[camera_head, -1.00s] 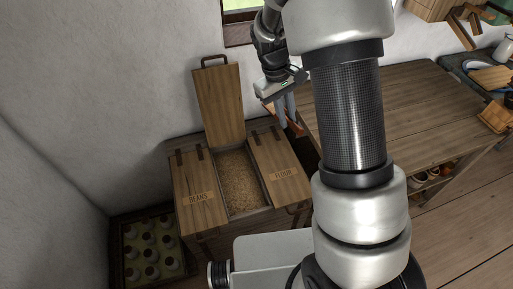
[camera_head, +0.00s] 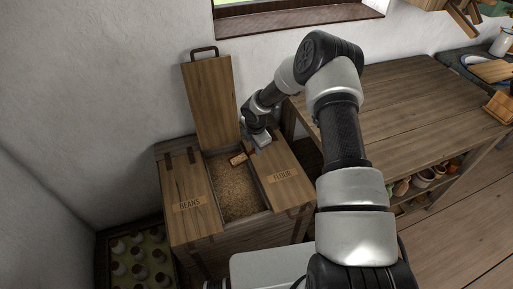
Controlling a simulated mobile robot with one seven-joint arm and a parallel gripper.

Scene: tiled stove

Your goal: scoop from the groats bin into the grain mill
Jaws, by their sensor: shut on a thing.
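The groats bin (camera_head: 238,202) is the middle compartment of a wooden chest, its lid (camera_head: 209,104) raised against the wall. It is filled with light brown grain. My gripper (camera_head: 255,147) is over the bin's back right, beside the flour lid. It is shut on a small wooden scoop (camera_head: 238,159), which sits at the back of the opening, over the grain. I cannot tell whether the scoop touches the grain or holds any. I cannot make out the grain mill in this view.
The beans lid (camera_head: 187,200) and flour lid (camera_head: 283,172) are closed on either side of the opening. A wooden table (camera_head: 410,105) stands to the right, with pots (camera_head: 425,180) below it. A crate of bottles (camera_head: 138,262) sits on the floor at left.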

